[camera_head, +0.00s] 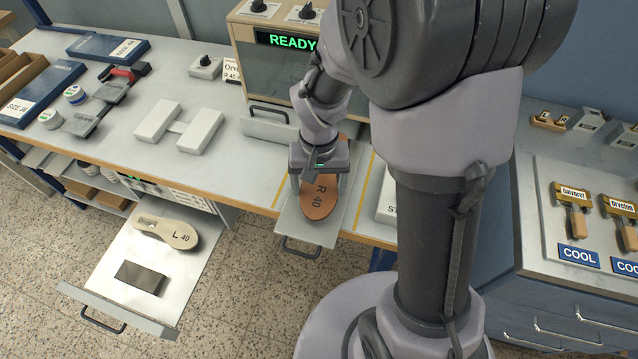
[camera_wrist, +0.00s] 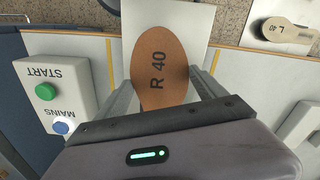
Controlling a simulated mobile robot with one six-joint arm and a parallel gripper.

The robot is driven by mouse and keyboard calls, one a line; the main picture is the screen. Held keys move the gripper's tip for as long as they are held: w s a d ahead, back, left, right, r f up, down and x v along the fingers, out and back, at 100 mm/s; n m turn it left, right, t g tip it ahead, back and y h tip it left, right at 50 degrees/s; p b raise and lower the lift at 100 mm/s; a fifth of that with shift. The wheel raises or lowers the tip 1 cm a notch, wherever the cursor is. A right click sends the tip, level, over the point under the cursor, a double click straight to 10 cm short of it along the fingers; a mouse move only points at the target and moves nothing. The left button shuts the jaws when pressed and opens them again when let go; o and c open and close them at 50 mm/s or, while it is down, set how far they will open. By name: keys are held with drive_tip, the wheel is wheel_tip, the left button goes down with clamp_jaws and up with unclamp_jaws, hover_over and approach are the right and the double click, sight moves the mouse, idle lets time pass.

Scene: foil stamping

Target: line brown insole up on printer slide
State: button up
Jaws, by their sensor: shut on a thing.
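The brown insole (camera_head: 320,206), marked R 40, lies on the grey printer slide (camera_head: 292,226), which is pulled out from under the printer at the table's front edge. My gripper (camera_head: 318,186) is over the slide with its fingers on both sides of the insole, shut on it. In the wrist view the insole (camera_wrist: 160,60) sits between the two fingers, its wider end toward the slide's outer edge. The slide (camera_wrist: 193,22) shows around it. The end under my gripper is partly hidden.
The printer (camera_head: 250,60) reads READY. A box with START and MAINS buttons (camera_wrist: 50,72) stands beside the slide. An open drawer (camera_head: 190,275) holds a beige L 40 insole (camera_head: 165,230) and a dark block (camera_head: 140,277). A white fixture (camera_head: 178,130) stands left.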

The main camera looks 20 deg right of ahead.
drive_tip(key=shift+f, duration=0.2)
idle(0.6)
drive_tip(key=o, duration=1.4)
drive_tip(key=shift+c, duration=0.2)
wheel_tip(320, 180, up, 18)
drive_tip(key=p, duration=0.6)
drive_tip(key=shift+f+p, duration=0.25)
drive_tip(key=shift+p, duration=0.1)
drive_tip(key=s+a+r+t+y+b, duration=0.1)
drive_tip(key=s+a+r+t+b, duration=0.1)
drive_tip(key=s, duration=0.4)
drive_tip(key=s+a+r+t+y+b, duration=0.1)
drive_tip(key=s+a+t+b, duration=0.1)
drive_tip(key=s, duration=0.5)
drive_tip(key=shift+r+m+t+b, duration=0.4)
drive_tip(key=shift+t+b, duration=0.5)
drive_tip(key=shift+b, duration=0.25)
